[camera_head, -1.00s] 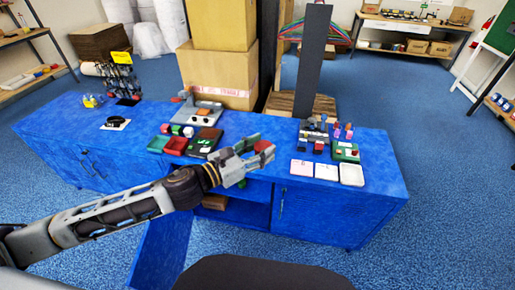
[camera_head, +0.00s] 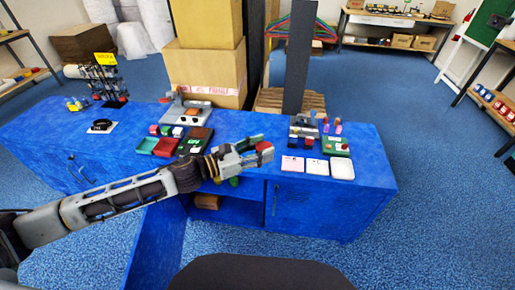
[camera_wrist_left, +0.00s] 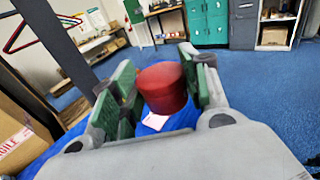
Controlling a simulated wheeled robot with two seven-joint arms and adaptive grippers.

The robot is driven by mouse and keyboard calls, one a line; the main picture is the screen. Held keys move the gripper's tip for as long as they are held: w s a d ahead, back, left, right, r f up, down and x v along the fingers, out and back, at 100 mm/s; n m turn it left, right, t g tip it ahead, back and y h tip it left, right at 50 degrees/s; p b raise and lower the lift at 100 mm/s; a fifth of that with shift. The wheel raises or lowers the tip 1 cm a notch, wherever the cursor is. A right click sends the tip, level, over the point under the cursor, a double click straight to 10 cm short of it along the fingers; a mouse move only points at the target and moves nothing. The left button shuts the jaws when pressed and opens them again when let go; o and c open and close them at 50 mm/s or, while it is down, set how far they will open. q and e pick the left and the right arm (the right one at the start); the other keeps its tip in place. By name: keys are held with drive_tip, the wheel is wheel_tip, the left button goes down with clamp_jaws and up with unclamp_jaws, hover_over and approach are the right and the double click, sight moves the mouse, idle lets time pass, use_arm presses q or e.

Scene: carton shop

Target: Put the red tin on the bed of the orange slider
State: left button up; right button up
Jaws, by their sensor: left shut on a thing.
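My left gripper (camera_head: 255,149) is shut on the red tin (camera_head: 265,148) and holds it over the front part of the blue bench, between the two groups of items. In the left wrist view the red tin (camera_wrist_left: 163,87) sits between the two green-padded fingers, its round top clear of them. I cannot clearly pick out the orange slider; a small orange patch (camera_head: 193,119) shows on the grey fixture at the back left, too small to identify. My right gripper is not in view.
The blue bench (camera_head: 357,163) carries red and green trays (camera_head: 165,147) left of the gripper. A dark upright post (camera_head: 299,55) and stacked cartons (camera_head: 205,75) rise behind.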

use_arm(q)
drive_tip(key=shift+w+d+f+m+g+h, duration=0.5)
drive_tip(key=shift+w+d+f+m+g, duration=0.1)
drive_tip(key=shift+f+g, duration=0.15)
